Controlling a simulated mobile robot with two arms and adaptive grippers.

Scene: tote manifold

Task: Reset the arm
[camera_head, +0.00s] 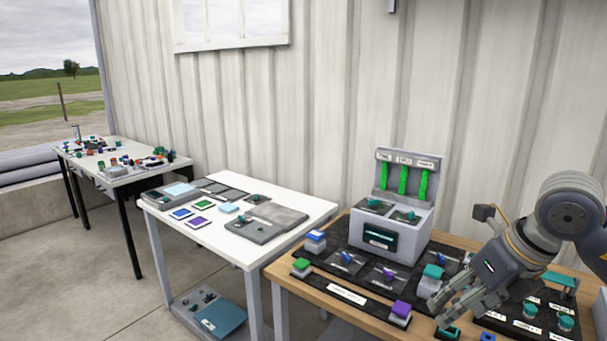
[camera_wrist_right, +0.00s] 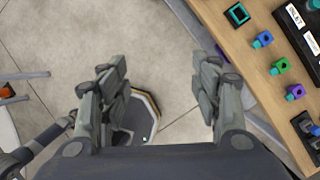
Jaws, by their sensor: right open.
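My right arm comes in from the right in the head view. Its grey gripper (camera_head: 441,311) hangs at the front edge of the wooden table, pointing down and left. In the right wrist view the gripper (camera_wrist_right: 160,80) has its two fingers wide apart with nothing between them. Below them are the concrete floor and a dark, light-edged shape, probably part of my own base. The wooden table (camera_wrist_right: 215,25) lies to the right of the fingers in that view. My left gripper does not show.
The wooden table carries a grey machine with green tubes (camera_head: 403,180), a purple-topped block (camera_head: 400,309), a green-topped block (camera_head: 301,264) and black panels with knobs. A white table (camera_head: 300,230) with flat parts stands to the left. A cluttered table (camera_head: 125,180) is farther back. Open floor lies between.

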